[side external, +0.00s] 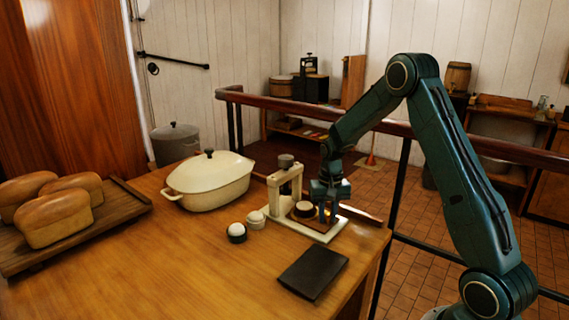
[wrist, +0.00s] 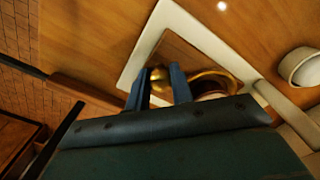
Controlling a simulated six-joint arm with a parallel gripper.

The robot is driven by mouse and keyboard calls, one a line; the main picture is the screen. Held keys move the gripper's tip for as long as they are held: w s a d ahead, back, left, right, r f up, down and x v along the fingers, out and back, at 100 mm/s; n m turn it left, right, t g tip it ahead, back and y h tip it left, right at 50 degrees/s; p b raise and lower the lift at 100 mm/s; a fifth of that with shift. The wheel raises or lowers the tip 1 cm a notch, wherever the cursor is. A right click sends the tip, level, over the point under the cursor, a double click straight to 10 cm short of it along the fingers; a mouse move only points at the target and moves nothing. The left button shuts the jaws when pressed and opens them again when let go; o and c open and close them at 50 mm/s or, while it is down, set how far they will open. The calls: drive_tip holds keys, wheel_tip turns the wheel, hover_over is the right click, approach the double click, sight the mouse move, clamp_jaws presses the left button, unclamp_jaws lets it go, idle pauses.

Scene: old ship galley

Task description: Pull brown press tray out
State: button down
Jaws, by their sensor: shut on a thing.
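The cream press (side external: 283,190) stands near the right end of the wooden table, with a grey weight on top. The brown press tray (side external: 317,224) lies within the press's pale base, and a round brown-and-cream piece (side external: 304,209) sits over it. In the wrist view the tray (wrist: 188,55) shows inside the pale frame, with a brass knob (wrist: 158,74) at its edge. My gripper (side external: 327,212) points down at the tray's right side. In the wrist view its blue fingers (wrist: 160,82) are shut on the knob. My gripper hides part of the tray and round piece.
A dark flat book-like item (side external: 313,273) lies in front. A cream lidded casserole (side external: 210,182) and a board of loaves (side external: 125,205) are further left. A dark red rail (side external: 440,136) runs behind.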

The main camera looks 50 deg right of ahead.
drive_tip(key=shift+s, duration=1)
drive_tip(key=c, duration=1.2)
unclamp_jaws()
wheel_tip(320, 180, up, 14)
